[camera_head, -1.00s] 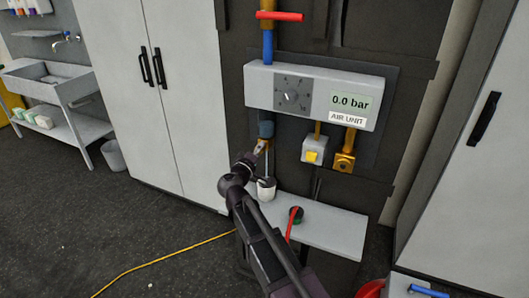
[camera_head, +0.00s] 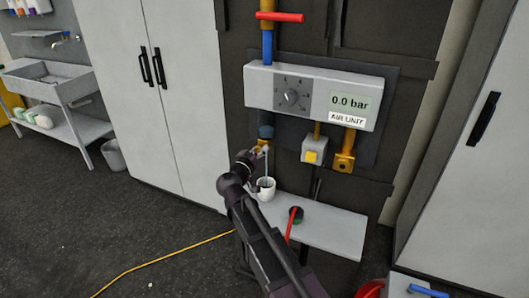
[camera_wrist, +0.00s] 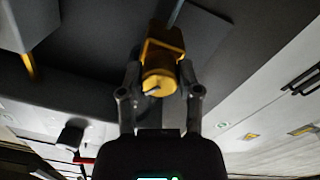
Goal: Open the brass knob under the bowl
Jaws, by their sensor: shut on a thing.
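The dark blue bowl (camera_head: 266,131) hangs under the left end of the grey air unit (camera_head: 262,88). The brass knob (camera_head: 263,146) shows just below it, partly hidden by my gripper (camera_head: 258,153). In the wrist view the brass knob (camera_wrist: 158,80) is round and lies between the two fingertips of my gripper (camera_wrist: 160,90), which is shut on it. A white cup (camera_head: 266,190) stands upright on the shelf below. A thin pale vertical line runs between the knob and the cup; I cannot tell what it is.
The grey shelf (camera_head: 335,232) also holds a dark round thing (camera_head: 296,214) with a red strap. A yellow-buttoned box (camera_head: 314,151) and a brass fitting (camera_head: 344,160) hang under the unit to the right. A red handle (camera_head: 279,16) is above. The display reads 0.0 bar.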

